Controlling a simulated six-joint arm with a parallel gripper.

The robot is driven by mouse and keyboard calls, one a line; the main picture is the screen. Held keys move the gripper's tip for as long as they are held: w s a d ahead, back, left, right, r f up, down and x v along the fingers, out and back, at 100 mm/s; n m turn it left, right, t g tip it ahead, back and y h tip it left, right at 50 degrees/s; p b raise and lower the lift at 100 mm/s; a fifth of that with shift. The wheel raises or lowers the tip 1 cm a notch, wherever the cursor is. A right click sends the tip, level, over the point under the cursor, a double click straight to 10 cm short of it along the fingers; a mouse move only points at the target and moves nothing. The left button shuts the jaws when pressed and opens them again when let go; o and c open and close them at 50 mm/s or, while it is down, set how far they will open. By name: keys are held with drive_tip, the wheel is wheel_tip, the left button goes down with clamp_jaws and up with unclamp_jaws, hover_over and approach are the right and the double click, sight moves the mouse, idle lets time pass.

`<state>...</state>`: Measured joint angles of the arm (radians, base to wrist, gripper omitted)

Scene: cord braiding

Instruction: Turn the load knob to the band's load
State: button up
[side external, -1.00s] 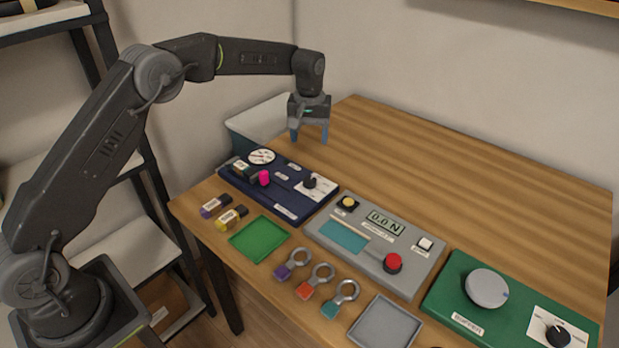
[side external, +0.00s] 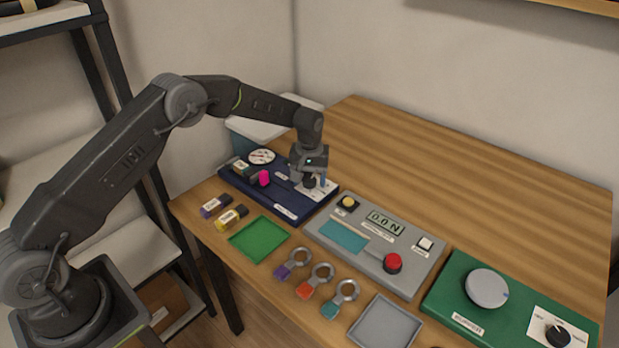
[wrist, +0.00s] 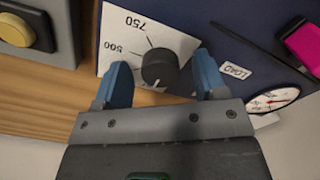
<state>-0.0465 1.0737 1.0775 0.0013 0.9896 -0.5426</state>
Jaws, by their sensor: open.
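The load knob is black with a pale pointer line. In the wrist view the knob (wrist: 160,67) sits on a white dial plate (wrist: 130,40) marked 500 and 750, beside a label reading LOAD (wrist: 236,70). My gripper (wrist: 165,80) is open, with one blue finger on each side of the knob and gaps between. In the side view my gripper (side external: 314,184) is low over the right end of the navy board (side external: 288,205) and mostly hides the knob. I cannot tell which band sets the load.
The navy board also carries a magenta knob (side external: 264,178) and a round gauge (side external: 261,157). A grey tester (side external: 350,268) with a display reading 0.0 N stands to the right. Coloured ringed pieces (side external: 304,290) and a green tray (side external: 259,239) lie in front. The table behind is clear.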

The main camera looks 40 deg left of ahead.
drive_tip(key=shift+c, duration=0.4)
drive_tip(key=c, duration=0.8)
drive_tip(key=shift+c, duration=0.2)
